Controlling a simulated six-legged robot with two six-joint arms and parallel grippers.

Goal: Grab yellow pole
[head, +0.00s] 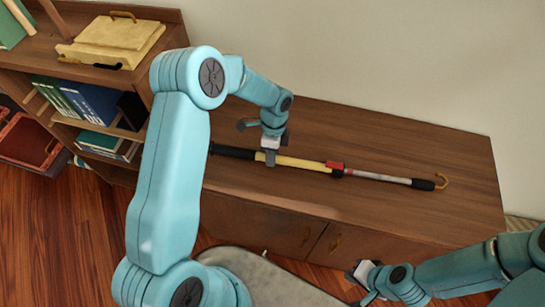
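The yellow pole (305,163) lies on the brown cabinet top, running from a black grip (232,152) at left to a yellow hook (442,182) at right. Between them are a red clamp (335,165), a pale section and a black sleeve. My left gripper (269,156) points down at the yellow part near the black grip. One grey finger overlaps the pole; the other is mostly hidden, so I cannot tell whether it is closed on it. My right gripper (358,273) is low in front of the cabinet, apart from the pole; its finger gap is unclear.
A bookshelf at left holds blue books (88,102) and a yellow box (112,38) on top. The cabinet top (420,145) is clear around the pole. A pale wall stands behind. Red-brown wood floor (60,240) shows at lower left.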

